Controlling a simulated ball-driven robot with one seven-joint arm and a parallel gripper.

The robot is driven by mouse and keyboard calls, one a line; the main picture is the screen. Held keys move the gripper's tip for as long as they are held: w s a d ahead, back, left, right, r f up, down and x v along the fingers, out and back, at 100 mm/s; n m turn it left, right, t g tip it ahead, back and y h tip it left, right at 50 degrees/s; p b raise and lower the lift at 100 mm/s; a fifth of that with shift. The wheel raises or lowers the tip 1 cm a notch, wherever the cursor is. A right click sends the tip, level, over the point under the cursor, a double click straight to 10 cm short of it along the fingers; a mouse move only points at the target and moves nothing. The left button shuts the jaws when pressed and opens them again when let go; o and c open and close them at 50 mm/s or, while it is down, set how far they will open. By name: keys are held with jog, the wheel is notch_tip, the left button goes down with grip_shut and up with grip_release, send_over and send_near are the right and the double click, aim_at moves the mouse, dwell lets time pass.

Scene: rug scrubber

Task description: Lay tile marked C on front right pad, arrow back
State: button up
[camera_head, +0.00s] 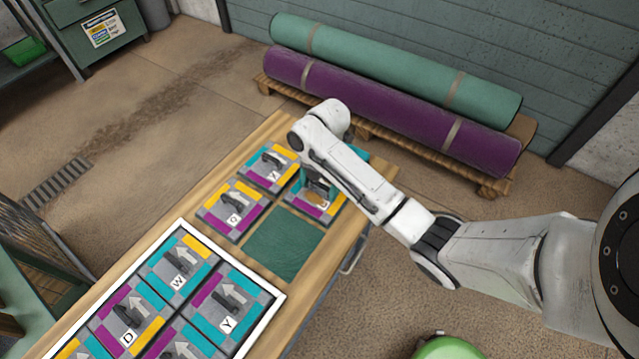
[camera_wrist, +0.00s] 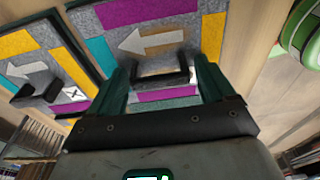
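My gripper (camera_head: 318,187) is over a grey tile (camera_head: 310,211) with purple, yellow and teal edges, at the right of the far group. In the wrist view the fingers (camera_wrist: 162,85) stand apart on either side of its black handle (camera_wrist: 162,78); contact is not clear. Its white arrow (camera_wrist: 150,41) points left there. My gripper partly hides this tile, and I cannot read its letter. A bare dark green pad (camera_head: 285,243) lies nearer the camera. I cannot make out a clear C on any tile.
Beside it is a tile marked X (camera_head: 268,166), also in the wrist view (camera_wrist: 40,83). A tile that looks like G (camera_head: 233,209) is on the left. A white-framed tray (camera_head: 262,318) holds tiles W, Y, D and others. Rolled rugs (camera_head: 390,100) lie on a pallet behind.

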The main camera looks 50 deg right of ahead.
jog(key=shift+o, duration=0.6)
jog(key=shift+r, duration=0.1)
notch_tip(320, 180, up, 12)
jog(key=d+p, duration=0.2)
jog(key=p, duration=0.1)
jog(key=s+a+f+m+t+y, duration=0.15)
jog(key=a+m, duration=0.35)
jog(key=a, duration=0.5)
jog(key=s+a+f+m+h, duration=0.1)
jog(key=s+a+f+m, duration=0.15)
jog(key=a+m, duration=0.45)
jog(key=s+d+f+m+h, duration=0.1)
jog(key=s+m, duration=0.6)
jog(key=s, duration=0.9)
jog(key=shift+d+f+h, duration=0.2)
jog(key=shift+d+h, duration=0.35)
jog(key=shift+h, duration=0.3)
